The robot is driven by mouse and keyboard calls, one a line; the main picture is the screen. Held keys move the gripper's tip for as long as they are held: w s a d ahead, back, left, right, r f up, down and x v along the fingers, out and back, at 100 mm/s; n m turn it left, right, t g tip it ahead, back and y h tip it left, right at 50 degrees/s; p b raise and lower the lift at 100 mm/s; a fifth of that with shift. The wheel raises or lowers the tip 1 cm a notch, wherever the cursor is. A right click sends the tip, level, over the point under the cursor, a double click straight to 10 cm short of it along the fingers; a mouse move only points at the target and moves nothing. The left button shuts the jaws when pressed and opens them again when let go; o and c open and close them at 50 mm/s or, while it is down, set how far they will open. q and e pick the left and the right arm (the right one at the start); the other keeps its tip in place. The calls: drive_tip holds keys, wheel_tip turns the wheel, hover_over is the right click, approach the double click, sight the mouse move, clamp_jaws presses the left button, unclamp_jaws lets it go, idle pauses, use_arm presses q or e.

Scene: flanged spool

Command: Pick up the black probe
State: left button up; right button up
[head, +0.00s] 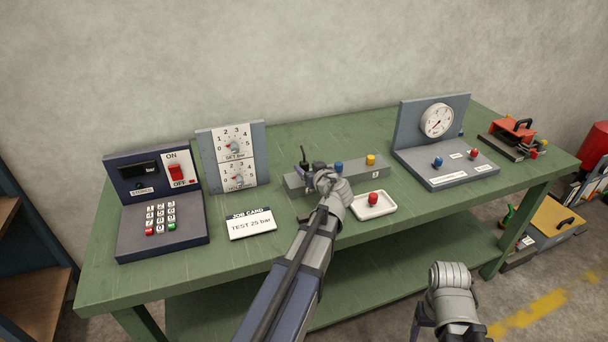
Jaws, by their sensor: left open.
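The black probe (304,158) stands upright at the left end of a long grey block (354,174) on the green table; its lower part is hard to make out. My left gripper (310,174) reaches over the front of the block, right beside the probe. It is open, and its wrist hides part of the block. I cannot tell whether the fingers touch the probe. My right gripper (450,290) hangs in front of the table at the lower right, away from the block, with its fingers mostly out of sight.
The block also carries a blue knob (339,167) and a yellow knob (370,160). A white tray (388,208) with a red piece (373,198) lies in front. A keypad box (160,222), dial panel (258,160), job card (250,224) and gauge stand (428,114) stand around on the table (290,252).

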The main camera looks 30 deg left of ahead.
sight(301, 165)
use_arm(q)
drive_tip(key=shift+w+a+f, duration=0.1)
drive_tip(key=shift+a+f, duration=0.1)
drive_tip(key=shift+a, duration=0.1)
drive_tip(key=b+x, duration=0.1)
drive_tip(key=x, duration=0.2)
drive_tip(key=shift+a+f+b, duration=0.25)
drive_tip(key=shift+a+b, duration=0.1)
drive_tip(key=shift+b, duration=0.05)
drive_tip(key=shift+w+a+f, duration=0.1)
drive_tip(key=shift+w+a, duration=0.15)
drive_tip(key=shift+a, duration=0.05)
drive_tip(key=shift+c, duration=0.3)
clamp_jaws()
